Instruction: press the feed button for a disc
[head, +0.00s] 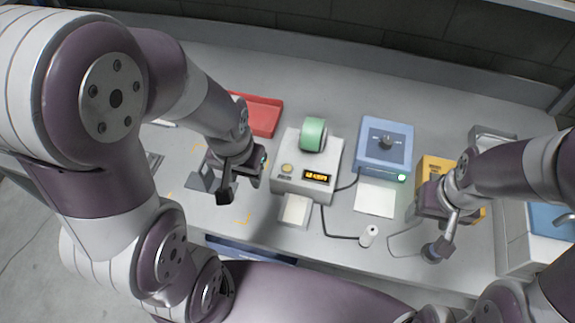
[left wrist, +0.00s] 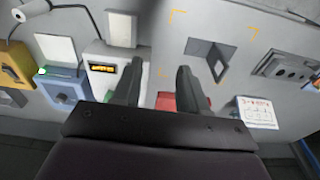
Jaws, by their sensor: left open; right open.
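A pale grey feeder machine (head: 309,181) stands on the bench in the head view, with a green disc or roll (head: 313,134) upright on its top. Its front has an amber display (head: 318,177) and a small round yellowish button (head: 287,168) to the left of it. A pale plate (head: 296,210) sits at its front foot. My left gripper (head: 226,192) is open and empty, to the left of the machine and apart from it. The left wrist view shows its two spread fingers (left wrist: 160,80) with the machine (left wrist: 104,82) beside them. My right gripper (head: 440,247) is open at the right.
A blue box (head: 385,146) with a black knob and green light stands right of the machine. A yellow box (head: 432,168) is partly behind my right arm. A red tray (head: 263,115) lies behind my left gripper. A cable runs to a white cylinder (head: 368,236). A white card (head: 375,198) lies flat.

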